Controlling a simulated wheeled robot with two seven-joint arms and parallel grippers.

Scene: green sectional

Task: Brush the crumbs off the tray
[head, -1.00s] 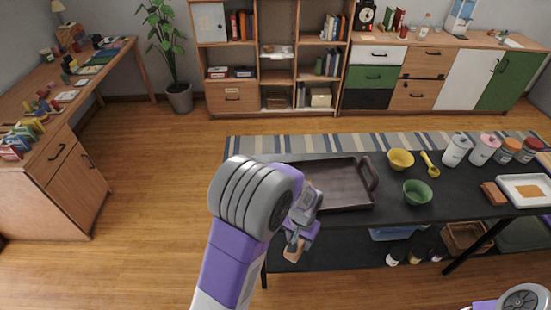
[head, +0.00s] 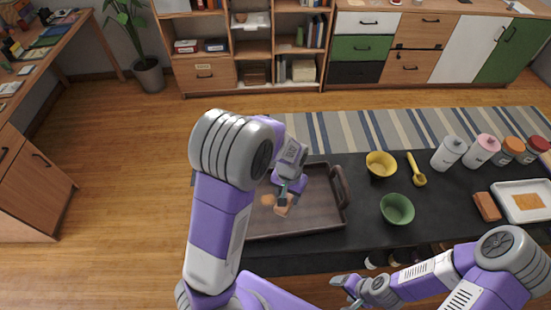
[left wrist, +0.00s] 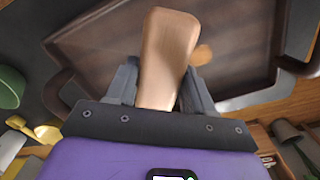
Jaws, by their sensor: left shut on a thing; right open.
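The dark brown tray (head: 322,208) lies on the black table, with a raised handle on its right side. An orange-brown patch of crumbs (head: 267,199) is on the tray floor; it also shows in the left wrist view (left wrist: 203,55). My left gripper (head: 284,194) is above the tray, just right of the crumbs, shut on a wooden-handled brush (head: 281,209). In the left wrist view the wooden part (left wrist: 166,55) stands between the two fingers; no bristles can be made out. My right gripper (head: 347,289) is open and empty near the table's front edge.
A yellow bowl (head: 381,165), a green bowl (head: 397,209) and a yellow scoop (head: 416,169) stand right of the tray. Several canisters, a brown block (head: 487,206) and a white tray (head: 515,214) are farther right. My left arm covers the tray's left part.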

